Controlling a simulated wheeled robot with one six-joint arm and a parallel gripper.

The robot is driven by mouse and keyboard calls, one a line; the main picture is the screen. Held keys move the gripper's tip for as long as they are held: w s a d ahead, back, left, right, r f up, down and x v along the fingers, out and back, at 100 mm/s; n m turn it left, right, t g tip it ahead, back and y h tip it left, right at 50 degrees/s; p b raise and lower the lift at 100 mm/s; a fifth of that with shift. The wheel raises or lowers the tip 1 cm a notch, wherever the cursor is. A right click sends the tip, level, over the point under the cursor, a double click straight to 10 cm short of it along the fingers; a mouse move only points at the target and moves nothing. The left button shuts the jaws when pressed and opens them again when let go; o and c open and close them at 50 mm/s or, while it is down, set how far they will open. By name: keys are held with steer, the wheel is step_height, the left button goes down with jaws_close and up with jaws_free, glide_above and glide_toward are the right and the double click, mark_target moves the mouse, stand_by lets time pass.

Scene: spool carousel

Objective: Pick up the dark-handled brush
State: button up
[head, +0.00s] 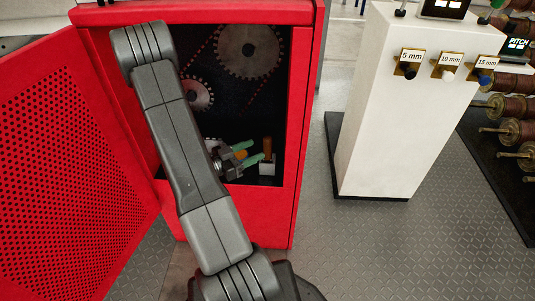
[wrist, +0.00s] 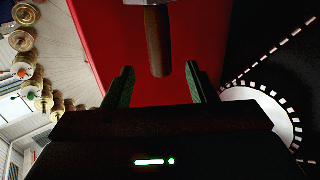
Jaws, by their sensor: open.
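The brush's dark brown handle (wrist: 157,40) hangs from the top of the wrist view, its free end near the gap between my fingertips. Its other end meets a pale grey part (wrist: 150,2) at the picture's edge; the bristles are not visible. In the head view a brown upright handle (head: 267,146), apparently the same one, stands at a small whitish block (head: 267,166) inside the red cabinet. My gripper (head: 248,153) is open, its green fingers pointing toward the handle. It also shows in the wrist view (wrist: 160,78), with no visible contact with the handle.
The red cabinet (head: 308,130) has walls and a front lip close around my arm. Its perforated door (head: 70,160) stands open at left. Toothed gears (head: 248,50) are at the back inside.

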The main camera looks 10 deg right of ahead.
mark_target(267, 142)
steer(key=shift+b+x, duration=0.9)
steer(key=shift+x, duration=2.3)
steer(key=c, duration=1.1)
steer(key=shift+a+r+p, duration=0.15)
steer(key=shift+r+p, duration=0.2)
step_height(267, 142, up, 7)
steer(key=p, duration=0.3)
steer(key=p+v, duration=0.1)
steer(key=v, duration=0.5)
steer(key=p+v, duration=0.1)
steer(key=v, duration=0.6)
steer(key=p+v, duration=0.1)
steer(key=v, duration=0.5)
steer(key=shift+w+a+f, duration=0.2)
steer(key=shift+a+f, duration=0.05)
steer(key=shift+a, duration=0.25)
